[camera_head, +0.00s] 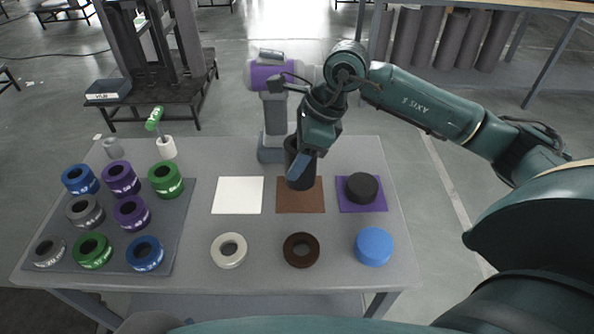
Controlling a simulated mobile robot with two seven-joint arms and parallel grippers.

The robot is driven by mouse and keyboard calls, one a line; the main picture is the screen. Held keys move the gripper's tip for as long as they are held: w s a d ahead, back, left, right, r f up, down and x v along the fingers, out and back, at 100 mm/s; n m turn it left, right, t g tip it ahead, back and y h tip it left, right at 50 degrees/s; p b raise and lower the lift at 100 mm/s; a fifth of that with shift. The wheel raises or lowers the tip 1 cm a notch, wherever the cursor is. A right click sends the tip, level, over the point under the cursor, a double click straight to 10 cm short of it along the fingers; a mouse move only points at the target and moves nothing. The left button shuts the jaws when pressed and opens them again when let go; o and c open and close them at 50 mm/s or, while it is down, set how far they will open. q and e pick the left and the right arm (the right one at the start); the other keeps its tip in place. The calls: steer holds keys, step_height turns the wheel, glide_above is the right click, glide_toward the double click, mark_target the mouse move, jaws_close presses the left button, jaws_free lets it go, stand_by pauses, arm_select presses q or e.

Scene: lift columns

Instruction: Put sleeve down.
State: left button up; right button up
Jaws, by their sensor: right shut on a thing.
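A dark, upright cylindrical sleeve (303,182) is at the back middle of the grey table. My right gripper (301,164) comes down from above and is shut on the sleeve; a bluish finger lies across its near side. The sleeve's lower end overlaps the back half of the brown square (299,204). I cannot tell whether its bottom touches the square or hangs just above. My left gripper is not in view.
A white square (237,196) lies left, a purple square (376,206) with a black disc (361,187) right. White ring (229,250), brown ring (301,250) and blue disc (374,246) lie in front. Several coloured rings sit on the dark mat (178,222). A grey-purple device (272,125) stands behind.

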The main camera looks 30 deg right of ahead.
steer(key=shift+f, duration=1.95)
steer(key=shift+f, duration=0.25)
steer(key=o, duration=1.1)
steer(key=shift+c, duration=0.2)
steer(key=v, duration=1.2)
steer(key=shift+r, duration=0.2)
steer(key=shift+s, duration=0.1)
